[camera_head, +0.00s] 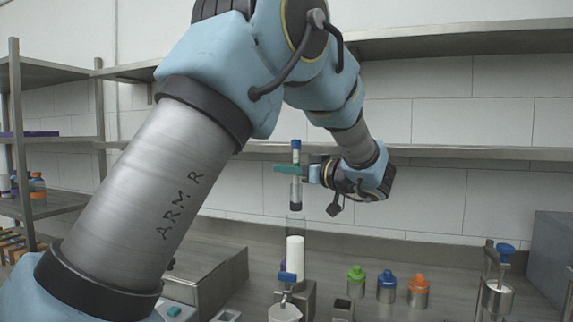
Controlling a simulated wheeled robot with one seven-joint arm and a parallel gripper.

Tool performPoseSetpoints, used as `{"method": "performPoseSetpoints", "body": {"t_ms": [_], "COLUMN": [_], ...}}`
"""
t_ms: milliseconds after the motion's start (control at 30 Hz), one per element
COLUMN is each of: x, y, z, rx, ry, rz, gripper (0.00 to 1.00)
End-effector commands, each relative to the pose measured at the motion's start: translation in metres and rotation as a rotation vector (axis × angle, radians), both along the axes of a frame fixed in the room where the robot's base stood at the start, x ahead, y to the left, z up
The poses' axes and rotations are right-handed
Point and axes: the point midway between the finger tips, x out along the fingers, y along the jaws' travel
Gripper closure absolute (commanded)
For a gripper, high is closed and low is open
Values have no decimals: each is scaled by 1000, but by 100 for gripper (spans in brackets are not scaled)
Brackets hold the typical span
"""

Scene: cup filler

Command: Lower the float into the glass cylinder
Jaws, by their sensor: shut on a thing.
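The float (296,188) is a slim upright grey rod with a blue top and a dark lower end. My gripper (290,168), with teal fingers, is shut on its upper part. The glass cylinder (296,226) stands upright below, clear at the top, with a white column inside its lower part. The float's dark end is in line with the cylinder's mouth and close to its rim. I cannot tell whether it is just above the rim or slightly inside. A blue-handled tap (287,277) hides the cylinder's foot.
Green-capped (356,282), blue-capped (386,287) and orange-capped (418,291) bottles stand right of the cylinder. A metal stand with a blue knob (505,249) is at far right. A steel box (207,280) stands left. A wall shelf (450,153) runs behind my gripper.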

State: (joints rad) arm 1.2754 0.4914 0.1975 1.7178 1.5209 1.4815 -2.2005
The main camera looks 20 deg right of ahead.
Motion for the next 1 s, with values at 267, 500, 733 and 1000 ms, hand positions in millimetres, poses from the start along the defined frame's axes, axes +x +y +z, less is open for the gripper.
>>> {"method": "performPoseSetpoints", "body": {"t_ms": [267, 500, 733, 1000], "x": [0, 0, 0, 0], "y": [0, 0, 0, 0], "z": [-20, -31, -42, -55], "rx": [-1, -1, -1, -1], "ry": [0, 0, 0, 0], "rz": [0, 0, 0, 0], "gripper": [100, 100, 100, 100]}}
